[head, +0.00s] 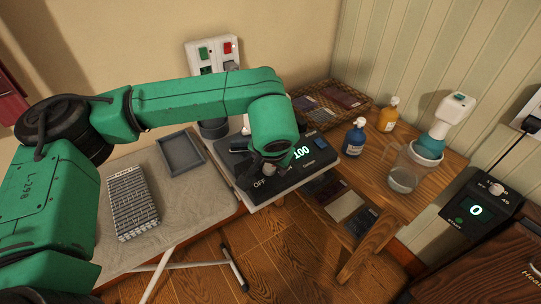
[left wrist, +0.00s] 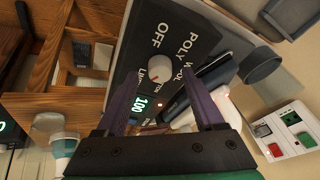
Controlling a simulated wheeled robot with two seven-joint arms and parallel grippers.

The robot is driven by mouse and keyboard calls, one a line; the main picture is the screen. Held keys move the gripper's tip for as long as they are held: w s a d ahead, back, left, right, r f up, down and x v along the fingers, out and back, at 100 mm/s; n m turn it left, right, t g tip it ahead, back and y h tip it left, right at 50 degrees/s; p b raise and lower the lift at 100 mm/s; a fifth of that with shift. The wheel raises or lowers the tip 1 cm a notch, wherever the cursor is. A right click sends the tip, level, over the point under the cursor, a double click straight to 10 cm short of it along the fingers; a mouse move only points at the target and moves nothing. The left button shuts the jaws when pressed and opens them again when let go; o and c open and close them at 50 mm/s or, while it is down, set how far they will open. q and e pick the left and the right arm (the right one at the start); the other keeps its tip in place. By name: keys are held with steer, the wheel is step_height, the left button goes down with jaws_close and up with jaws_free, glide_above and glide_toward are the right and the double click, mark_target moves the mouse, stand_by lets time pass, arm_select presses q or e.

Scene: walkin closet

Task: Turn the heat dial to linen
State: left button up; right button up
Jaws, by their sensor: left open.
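The heat dial (left wrist: 161,57) is a small pale knob with a reddish mark on the dark iron control panel (left wrist: 150,30). Labels OFF, POLY, WOOL, COTTON and LINEN ring it, partly cut by my fingers; which label it points to is too small to tell. In the head view my left gripper (head: 262,170) is over the panel (head: 305,172) and largely hides the dial.
A grey tray (head: 181,153) and a patterned box (head: 131,202) lie on the ironing board to the left. Blue (head: 354,138) and yellow (head: 388,114) bottles and a clear jug (head: 404,178) stand on the wooden table. Another panel (head: 478,212) with a knob is at the right.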

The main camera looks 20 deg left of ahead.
arm_select(q)
steer(key=b+v, duration=0.1)
steer(key=v, duration=1.2)
